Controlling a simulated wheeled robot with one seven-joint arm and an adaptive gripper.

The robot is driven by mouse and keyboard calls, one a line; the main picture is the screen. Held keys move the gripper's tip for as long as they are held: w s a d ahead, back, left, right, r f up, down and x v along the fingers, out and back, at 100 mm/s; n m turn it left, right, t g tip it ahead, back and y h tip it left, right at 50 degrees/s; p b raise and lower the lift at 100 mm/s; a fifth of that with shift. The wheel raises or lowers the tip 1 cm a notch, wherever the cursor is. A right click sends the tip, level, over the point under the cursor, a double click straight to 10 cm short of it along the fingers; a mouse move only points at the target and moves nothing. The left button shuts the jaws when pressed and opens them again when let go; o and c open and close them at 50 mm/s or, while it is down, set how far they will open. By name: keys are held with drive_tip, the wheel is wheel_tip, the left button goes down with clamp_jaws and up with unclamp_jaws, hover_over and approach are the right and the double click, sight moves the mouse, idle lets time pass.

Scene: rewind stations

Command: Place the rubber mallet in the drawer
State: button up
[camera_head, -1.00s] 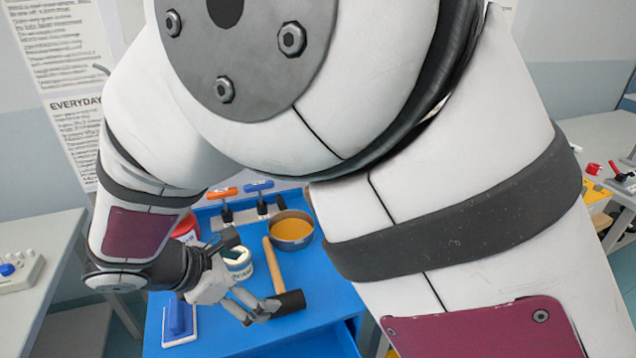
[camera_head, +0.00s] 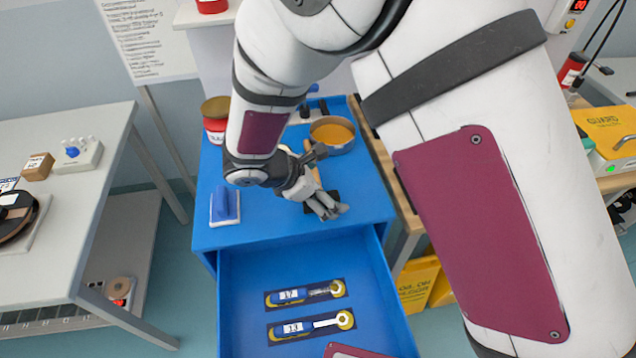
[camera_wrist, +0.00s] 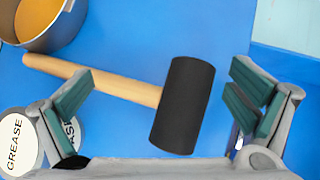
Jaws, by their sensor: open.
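The rubber mallet has a black head (camera_wrist: 183,105) and a light wooden handle (camera_wrist: 105,80). It lies on the blue cabinet top, and in the head view its head (camera_head: 322,200) is partly covered by my gripper. My gripper (camera_head: 330,212) is open over the mallet. In the wrist view my gripper (camera_wrist: 160,105) has its fingers spread on either side of the mallet, apart from the head. The drawer (camera_head: 235,300) stands open below the cabinet top, with two blue-handled tools (camera_head: 290,297) (camera_head: 292,328) lying in marked spots inside.
A pan of orange contents (camera_head: 333,132) stands behind the mallet. Grease tins (camera_wrist: 22,140) are close to the left finger. A blue-handled block (camera_head: 225,206) lies on the cabinet top at left. A grey table (camera_head: 60,230) stands further left. The drawer has bare floor between and behind its tools.

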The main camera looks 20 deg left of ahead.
drive_tip(key=shift+c, duration=0.6)
clamp_jaws()
